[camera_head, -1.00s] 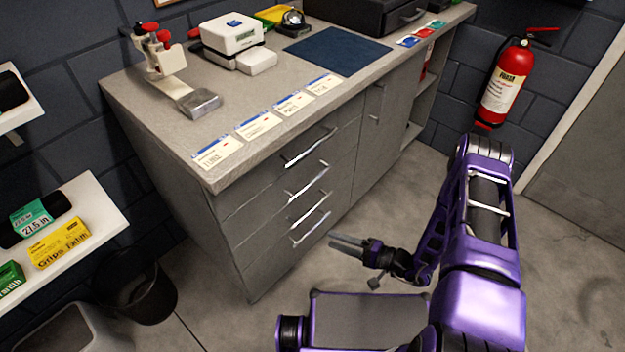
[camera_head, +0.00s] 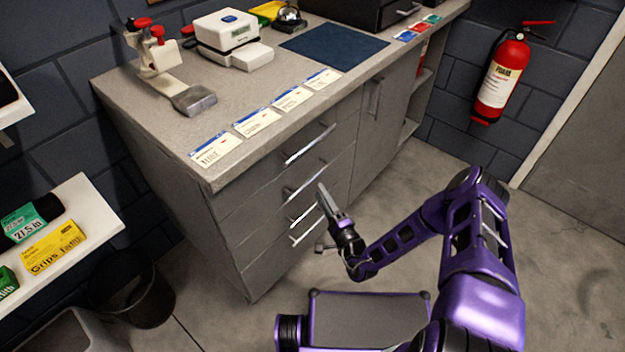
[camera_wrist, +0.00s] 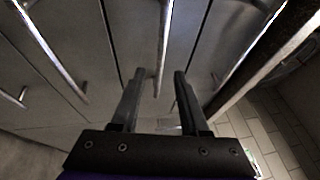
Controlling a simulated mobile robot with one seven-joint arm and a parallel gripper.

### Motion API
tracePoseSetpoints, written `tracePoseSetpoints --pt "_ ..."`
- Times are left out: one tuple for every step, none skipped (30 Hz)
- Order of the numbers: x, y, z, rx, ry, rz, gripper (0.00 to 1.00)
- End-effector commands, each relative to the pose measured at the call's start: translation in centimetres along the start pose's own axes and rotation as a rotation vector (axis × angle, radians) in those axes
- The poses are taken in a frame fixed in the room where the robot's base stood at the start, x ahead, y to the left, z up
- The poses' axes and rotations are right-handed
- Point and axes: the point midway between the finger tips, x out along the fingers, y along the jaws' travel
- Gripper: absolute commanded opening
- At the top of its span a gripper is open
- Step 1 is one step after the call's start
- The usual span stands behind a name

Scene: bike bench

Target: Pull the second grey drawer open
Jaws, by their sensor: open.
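The second grey drawer (camera_head: 250,205) is in the cabinet's drawer stack, with its front flush with the others and shut. Its bright bar handle (camera_head: 302,182) is partly near my gripper in the head view. My gripper (camera_head: 323,190) is open and empty in front of the stack, its fingers pointing up toward the handles. In the wrist view, my gripper (camera_wrist: 158,72) has its two fingers apart. A bar handle (camera_wrist: 165,40), which looks like the second drawer's, lies in line with the gap. I cannot tell whether it is between the fingers or beyond them.
The top drawer handle (camera_head: 310,144) is above, and lower handles (camera_head: 309,230) are below. A cupboard door handle (camera_head: 375,97) is to the right. A black bin (camera_head: 145,300) stands left of the cabinet. A fire extinguisher (camera_head: 500,85) hangs on the wall. Floor (camera_head: 410,185) is clear at right.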

Motion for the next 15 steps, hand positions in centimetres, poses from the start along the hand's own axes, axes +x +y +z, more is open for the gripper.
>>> tracePoseSetpoints --pt "1.1 0.1 0.1 -0.001 -0.002 -0.002 0.45" --pt "1.7 0.1 0.1 -0.002 -0.002 -0.002 0.45" --pt "2.5 0.1 0.0 -0.003 -0.002 -0.003 0.45" --pt "3.1 0.1 0.0 -0.002 -0.002 -0.002 0.45" --pt "3.6 0.0 0.0 -0.001 -0.001 -0.002 0.45" --pt "4.2 0.0 0.1 -0.001 -0.002 -0.002 0.45" --pt "4.6 0.1 0.0 -0.001 -0.003 -0.001 0.45" --pt "5.0 0.1 0.0 -0.001 -0.002 -0.001 0.45" --pt "5.4 0.1 0.0 -0.001 -0.001 -0.001 0.45" --pt "5.7 0.1 0.0 -0.001 -0.001 -0.001 0.45" --pt "5.9 0.1 0.0 -0.001 -0.001 0.000 0.45" --pt "6.2 0.1 0.0 -0.001 -0.001 0.000 0.45" --pt "6.3 0.1 0.0 -0.001 -0.001 0.001 0.45" --pt "6.4 0.0 0.0 -0.001 -0.001 0.001 0.45" --pt "6.5 0.0 0.0 0.000 -0.002 0.001 0.45"
